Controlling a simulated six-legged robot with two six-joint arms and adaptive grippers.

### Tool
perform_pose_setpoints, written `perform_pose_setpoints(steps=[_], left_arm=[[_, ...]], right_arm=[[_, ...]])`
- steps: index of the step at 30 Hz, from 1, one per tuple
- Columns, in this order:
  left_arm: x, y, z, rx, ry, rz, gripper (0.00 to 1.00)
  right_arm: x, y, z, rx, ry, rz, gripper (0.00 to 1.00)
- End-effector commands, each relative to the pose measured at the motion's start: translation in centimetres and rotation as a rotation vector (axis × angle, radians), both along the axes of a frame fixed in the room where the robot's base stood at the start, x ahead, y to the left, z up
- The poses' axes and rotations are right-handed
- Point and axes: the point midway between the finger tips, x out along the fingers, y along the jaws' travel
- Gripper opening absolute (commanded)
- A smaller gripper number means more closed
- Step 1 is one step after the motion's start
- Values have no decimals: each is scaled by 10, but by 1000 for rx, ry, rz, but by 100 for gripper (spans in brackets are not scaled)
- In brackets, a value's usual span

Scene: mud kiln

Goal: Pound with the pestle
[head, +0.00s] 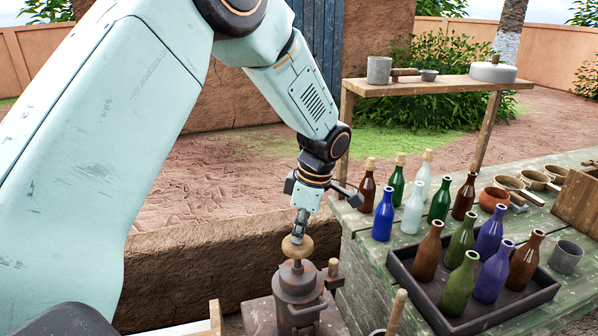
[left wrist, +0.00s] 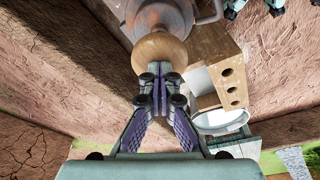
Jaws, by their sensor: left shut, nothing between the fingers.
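A round tan wooden knob (head: 297,246), which looks like the top of the pestle, sits on a short shaft rising from a brown metal mortar-like vessel (head: 298,284). The vessel stands upright on a block at the bottom centre, with a side handle. My left gripper (head: 299,232) points down at the knob from above, fingers shut and empty. In the left wrist view, the fingertips (left wrist: 160,72) meet the knob's edge (left wrist: 158,50); I cannot tell whether they touch it. The vessel (left wrist: 160,16) shows beyond it. My right gripper is not in view.
A green table (head: 355,245) at the right holds a dark tray (head: 403,278) of bottles, more loose bottles, a grey cup (head: 566,257) and several pans. A raised wooden shelf (head: 425,86) stands behind. A low mud wall (head: 200,268) runs behind the vessel.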

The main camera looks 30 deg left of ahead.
Motion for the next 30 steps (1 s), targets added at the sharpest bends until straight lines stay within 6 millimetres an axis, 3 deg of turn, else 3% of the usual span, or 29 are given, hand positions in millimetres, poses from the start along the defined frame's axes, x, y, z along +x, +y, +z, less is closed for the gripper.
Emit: perform_pose_setpoints(steps=[3,30], left_arm=[[-2,0,22,0,4,0,0],[-1,0,146,0,2,-1,0]], right_arm=[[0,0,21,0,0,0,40],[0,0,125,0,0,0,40]])
